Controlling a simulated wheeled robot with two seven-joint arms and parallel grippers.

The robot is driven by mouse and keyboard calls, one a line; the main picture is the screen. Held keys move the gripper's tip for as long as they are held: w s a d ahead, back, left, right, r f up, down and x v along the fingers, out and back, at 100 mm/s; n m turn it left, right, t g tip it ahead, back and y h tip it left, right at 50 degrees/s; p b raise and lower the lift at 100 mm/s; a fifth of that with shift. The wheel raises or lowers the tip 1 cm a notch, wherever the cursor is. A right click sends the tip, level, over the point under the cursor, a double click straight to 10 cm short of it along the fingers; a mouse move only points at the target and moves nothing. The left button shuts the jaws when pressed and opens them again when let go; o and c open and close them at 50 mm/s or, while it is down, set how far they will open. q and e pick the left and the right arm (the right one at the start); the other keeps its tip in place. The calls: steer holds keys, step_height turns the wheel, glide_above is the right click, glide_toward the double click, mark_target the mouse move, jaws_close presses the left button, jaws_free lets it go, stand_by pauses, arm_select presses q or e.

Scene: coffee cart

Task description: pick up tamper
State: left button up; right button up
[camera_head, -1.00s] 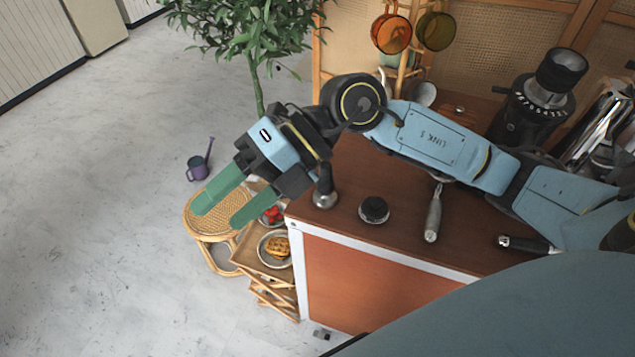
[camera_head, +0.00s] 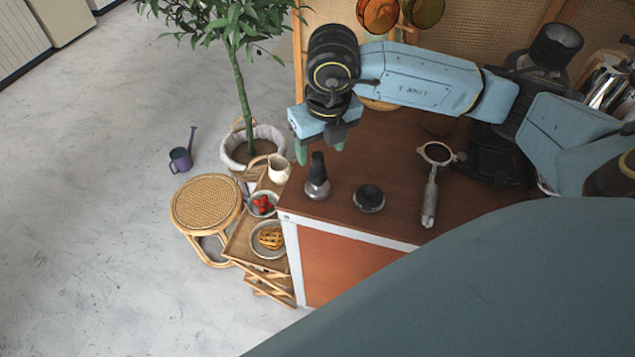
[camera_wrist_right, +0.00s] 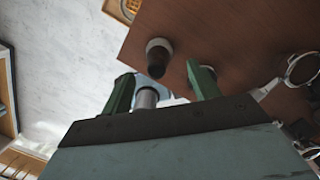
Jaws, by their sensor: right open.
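The tamper (camera_head: 317,182), with a black handle and silver base, stands upright near the left corner of the wooden cart top. My right gripper (camera_head: 320,150) is open and empty, pointing down, its green fingers just behind and above the tamper in the head view. In the right wrist view, the tamper (camera_wrist_right: 158,58) shows ahead of the open gripper (camera_wrist_right: 160,76), in the gap between its fingers. They look apart from it. My left gripper is not in view.
A round black-topped tool (camera_head: 369,197) stands right of the tamper, then a portafilter (camera_head: 431,185). A grinder (camera_head: 545,55) stands at the back. A wooden side stand holds a plate of waffles (camera_head: 269,239), a bowl of berries (camera_head: 262,204) and a white pitcher (camera_head: 279,168).

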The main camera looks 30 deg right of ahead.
mark_target(317, 164)
steer(key=shift+w+a+f+p, duration=0.1)
steer(key=shift+w+f+p, duration=0.1)
steer(key=shift+f, duration=1.25)
steer(key=shift+w+a+f+p, duration=0.1)
steer(key=shift+w+f, duration=0.1)
steer(key=shift+f, duration=1.25)
steer(key=c, duration=1.2)
